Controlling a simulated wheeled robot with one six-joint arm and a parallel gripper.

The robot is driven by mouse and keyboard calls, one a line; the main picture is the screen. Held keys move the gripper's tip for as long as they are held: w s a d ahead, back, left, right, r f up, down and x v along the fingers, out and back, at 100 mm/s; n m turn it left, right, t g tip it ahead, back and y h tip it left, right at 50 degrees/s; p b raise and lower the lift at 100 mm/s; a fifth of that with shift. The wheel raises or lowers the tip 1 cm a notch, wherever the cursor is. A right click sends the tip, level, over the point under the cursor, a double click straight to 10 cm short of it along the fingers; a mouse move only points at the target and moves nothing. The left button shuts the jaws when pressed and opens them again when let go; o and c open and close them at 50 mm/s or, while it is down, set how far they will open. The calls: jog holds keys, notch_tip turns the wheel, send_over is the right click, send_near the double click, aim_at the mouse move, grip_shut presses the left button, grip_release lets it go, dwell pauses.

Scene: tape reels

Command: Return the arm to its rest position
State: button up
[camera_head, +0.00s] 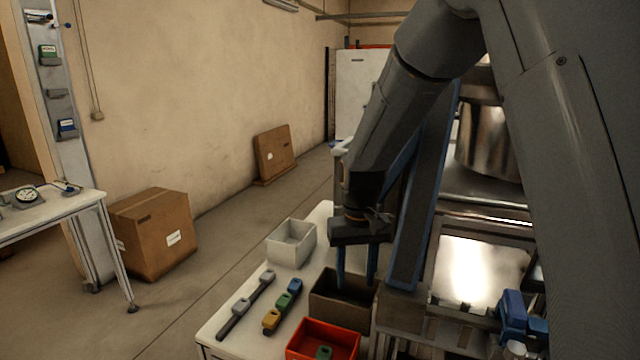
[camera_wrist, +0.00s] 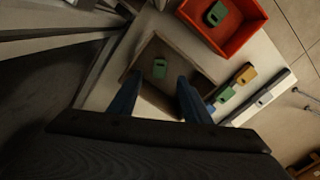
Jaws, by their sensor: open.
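My gripper (camera_head: 357,270) hangs on my bent arm over the brown open box (camera_head: 328,308) on the white table, its two blue fingers pointing down. The fingers are apart with nothing between them. The fingertips are at or just above the box opening; the exact height is hard to tell.
A red bin (camera_head: 340,336) holding a green piece stands in front of the box. A grey bin (camera_head: 291,243) stands behind left. Coloured pieces (camera_head: 271,319) lie on a dark rail to the left. A blue post (camera_head: 418,215) and a metal machine (camera_head: 480,200) stand close on the right.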

jog(key=shift+r+p, duration=2.1)
jog(key=shift+r, duration=0.6)
jog(key=shift+f, duration=0.1)
